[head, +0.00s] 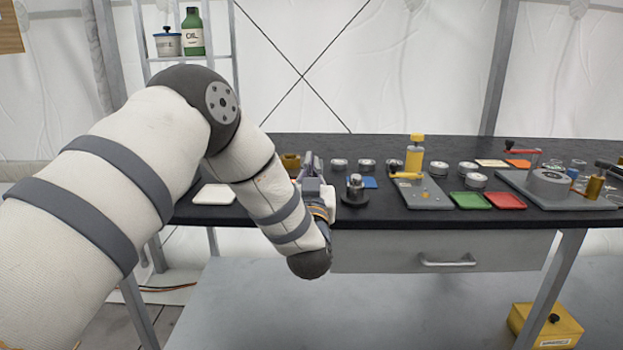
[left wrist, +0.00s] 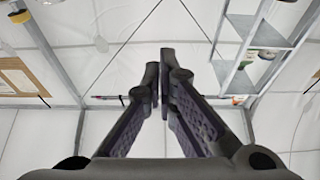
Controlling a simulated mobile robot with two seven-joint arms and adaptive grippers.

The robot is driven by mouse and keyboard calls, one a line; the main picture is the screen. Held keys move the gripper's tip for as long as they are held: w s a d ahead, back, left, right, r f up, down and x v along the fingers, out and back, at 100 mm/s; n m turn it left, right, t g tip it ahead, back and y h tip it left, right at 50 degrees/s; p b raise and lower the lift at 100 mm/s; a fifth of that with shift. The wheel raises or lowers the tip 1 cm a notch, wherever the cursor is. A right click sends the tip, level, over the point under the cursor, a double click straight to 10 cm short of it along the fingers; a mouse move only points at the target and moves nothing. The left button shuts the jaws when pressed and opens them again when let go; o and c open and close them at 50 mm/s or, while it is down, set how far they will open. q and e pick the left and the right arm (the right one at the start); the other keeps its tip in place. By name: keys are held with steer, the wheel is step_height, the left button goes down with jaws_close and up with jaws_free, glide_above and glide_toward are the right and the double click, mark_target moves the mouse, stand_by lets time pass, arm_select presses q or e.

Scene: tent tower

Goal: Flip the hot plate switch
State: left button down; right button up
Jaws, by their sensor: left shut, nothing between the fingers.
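My left gripper (head: 312,163) is above the front part of the black bench, partly hidden by my own forearm and wrist. In the left wrist view its two dark fingers (left wrist: 160,70) meet at the tips, shut and empty, with tent wall behind them. A white flat square plate (head: 215,194) lies on the bench to the left of the gripper; I cannot tell if it is the hot plate. A small metal piece on a dark round base (head: 354,192) stands just right of the gripper. No switch can be made out. My right gripper is not in view.
The black bench (head: 440,145) holds several round metal tins behind. A grey board with a yellow piece (head: 425,195), a green tray (head: 470,201) and a red tray (head: 506,201) are at right. A drawer (head: 400,250) is under the front edge. A shelf stands back left.

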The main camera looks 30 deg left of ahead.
arm_select(q)
steer(key=s+d+f, duration=0.4)
steer(key=s+f, duration=0.1)
steer(key=s, duration=0.1)
steer(key=shift+s+f, duration=0.15)
steer(key=shift+s, duration=0.15)
steer(key=shift+d, duration=0.1)
